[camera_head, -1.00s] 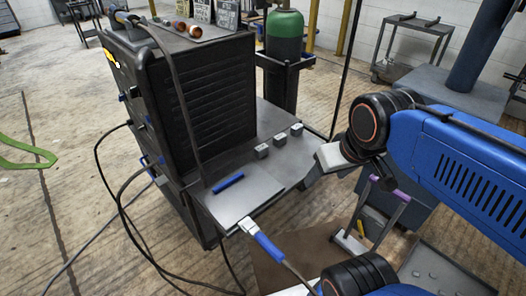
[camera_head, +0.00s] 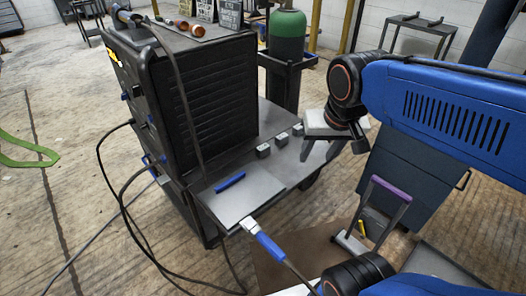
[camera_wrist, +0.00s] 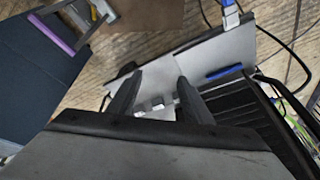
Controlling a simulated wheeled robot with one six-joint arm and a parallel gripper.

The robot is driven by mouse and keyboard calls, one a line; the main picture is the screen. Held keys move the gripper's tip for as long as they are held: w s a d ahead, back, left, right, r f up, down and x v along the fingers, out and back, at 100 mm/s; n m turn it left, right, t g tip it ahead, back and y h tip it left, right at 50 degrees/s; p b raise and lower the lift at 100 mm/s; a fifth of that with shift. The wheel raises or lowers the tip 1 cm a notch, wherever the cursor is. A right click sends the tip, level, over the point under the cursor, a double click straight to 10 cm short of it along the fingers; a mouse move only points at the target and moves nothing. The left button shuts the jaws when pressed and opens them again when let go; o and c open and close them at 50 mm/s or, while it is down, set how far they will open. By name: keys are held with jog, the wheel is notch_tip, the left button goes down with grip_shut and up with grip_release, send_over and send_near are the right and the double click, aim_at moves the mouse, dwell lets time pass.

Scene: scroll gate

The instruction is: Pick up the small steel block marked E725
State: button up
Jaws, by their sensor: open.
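Three small steel blocks stand in a row on the grey shelf (camera_head: 262,185) of the welding cart: a near block (camera_head: 263,151), a middle block (camera_head: 281,140) and a far block (camera_head: 298,129). Their markings are too small to read, so I cannot tell which is E725. My gripper (camera_head: 320,150) is open and empty, with its fingers pointing down, just right of the blocks in the head view. In the wrist view, the blocks (camera_wrist: 157,102) show between and beyond the fingers of my gripper (camera_wrist: 159,80), partly hidden by them.
The black machine (camera_head: 208,95) rises beside the shelf. A blue stick (camera_head: 230,181) lies on the shelf, and a blue-handled torch (camera_head: 268,246) hangs at its front edge. A green gas cylinder (camera_head: 286,35) stands behind. A purple-handled item (camera_head: 385,195) is at the right.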

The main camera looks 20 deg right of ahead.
jog(key=w+a+r+m+g, duration=0.25)
jog(key=w+m, duration=0.25)
jog(key=w, duration=0.8)
jog(key=m+h, duration=0.1)
jog(key=m, duration=0.5)
send_near(263, 146)
jog(key=shift+g, duration=0.25)
jog(key=f, duration=0.6)
jog(key=d+f, duration=0.1)
jog(key=f, duration=0.3)
jog(key=shift+w, duration=0.4)
grip_shut()
